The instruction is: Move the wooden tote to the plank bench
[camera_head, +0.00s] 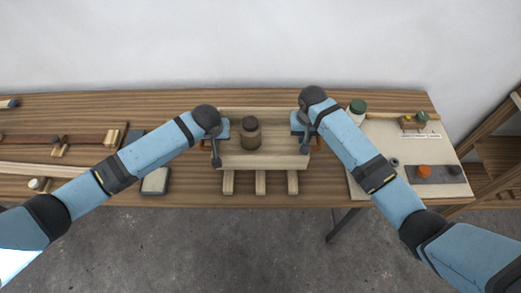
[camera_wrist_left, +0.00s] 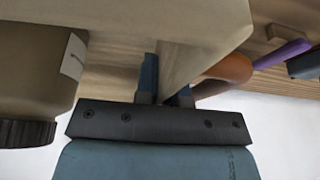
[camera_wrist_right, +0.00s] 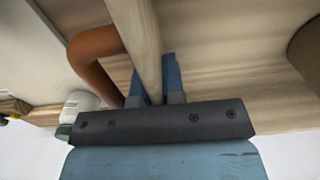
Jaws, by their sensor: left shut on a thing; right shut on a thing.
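The wooden tote (camera_head: 285,160) is a pale wooden tray with a dark-lidded brown jar (camera_head: 251,133) standing in it. It is at the middle of the plank bench (camera_head: 180,190), over several light wooden slats that stick out at its front. My left gripper (camera_head: 216,140) is shut on the tote's left end; the left wrist view shows its fingers (camera_wrist_left: 165,85) around the wooden wall beside an orange-brown handle (camera_wrist_left: 230,70). My right gripper (camera_head: 303,138) is shut on the right end; its fingers (camera_wrist_right: 155,80) straddle the wall beside another handle (camera_wrist_right: 90,50). I cannot tell whether the tote touches the slats.
On the right, a pale board (camera_head: 385,135) holds a green-lidded jar (camera_head: 357,108) and a dark tray (camera_head: 437,174) with an orange item. A grey block (camera_head: 155,181) lies left of the tote. A wooden shelf (camera_head: 495,150) stands at the far right.

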